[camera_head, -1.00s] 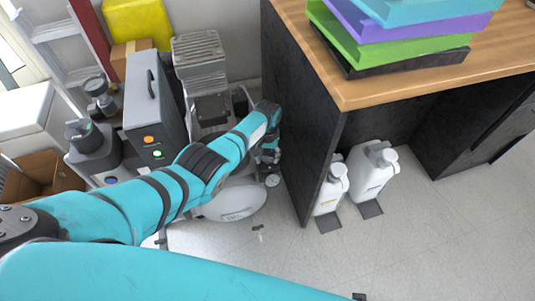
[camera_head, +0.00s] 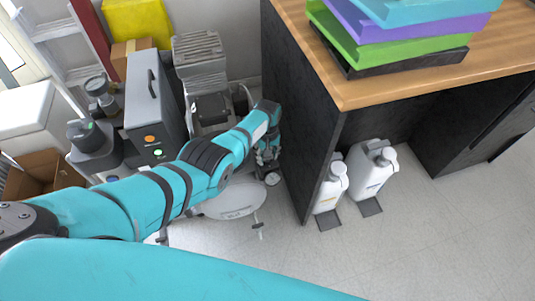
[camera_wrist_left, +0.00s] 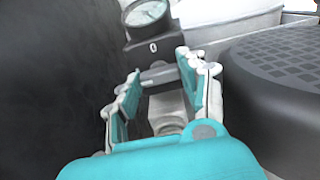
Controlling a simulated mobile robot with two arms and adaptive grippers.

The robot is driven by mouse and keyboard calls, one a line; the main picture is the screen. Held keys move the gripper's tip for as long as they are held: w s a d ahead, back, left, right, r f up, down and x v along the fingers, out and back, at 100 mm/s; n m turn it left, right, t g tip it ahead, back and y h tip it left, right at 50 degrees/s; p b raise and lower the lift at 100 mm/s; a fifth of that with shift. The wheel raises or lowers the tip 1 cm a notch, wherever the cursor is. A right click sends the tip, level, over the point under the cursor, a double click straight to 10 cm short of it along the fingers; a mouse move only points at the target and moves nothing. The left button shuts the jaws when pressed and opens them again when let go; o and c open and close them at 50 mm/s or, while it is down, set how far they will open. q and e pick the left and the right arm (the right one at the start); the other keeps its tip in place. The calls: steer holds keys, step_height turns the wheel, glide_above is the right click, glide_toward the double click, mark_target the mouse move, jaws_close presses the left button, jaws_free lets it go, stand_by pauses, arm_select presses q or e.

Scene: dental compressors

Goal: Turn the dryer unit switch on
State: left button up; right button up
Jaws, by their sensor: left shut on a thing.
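My left gripper (camera_head: 268,160) reaches down between the compressor and the black desk side. In the left wrist view its two teal-and-white fingers (camera_wrist_left: 160,88) are shut on a small grey bar-like part (camera_wrist_left: 158,76). This part sits just below a black switch box (camera_wrist_left: 155,50) marked "0", with a round gauge (camera_wrist_left: 147,13) on top. The fingers partly hide the grey part, and I cannot tell its full shape. In the head view my arm and gripper hide this spot. A grey cabinet (camera_head: 144,100) with an orange and a lit green button stands to the left.
The compressor (camera_head: 200,58) stands behind my arm, with a white tank (camera_head: 232,203) below. The black desk side panel (camera_head: 298,120) is close right of the gripper. Two white jugs (camera_head: 371,168) (camera_head: 329,190) stand under the desk. The floor (camera_head: 420,240) in front is clear.

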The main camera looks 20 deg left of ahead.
arm_select(q)
steer(key=o, duration=1.2)
steer(key=shift+c, duration=0.2)
steer(key=shift+r, duration=0.1)
step_height(320, 180, up, 12)
stand_by(0.3)
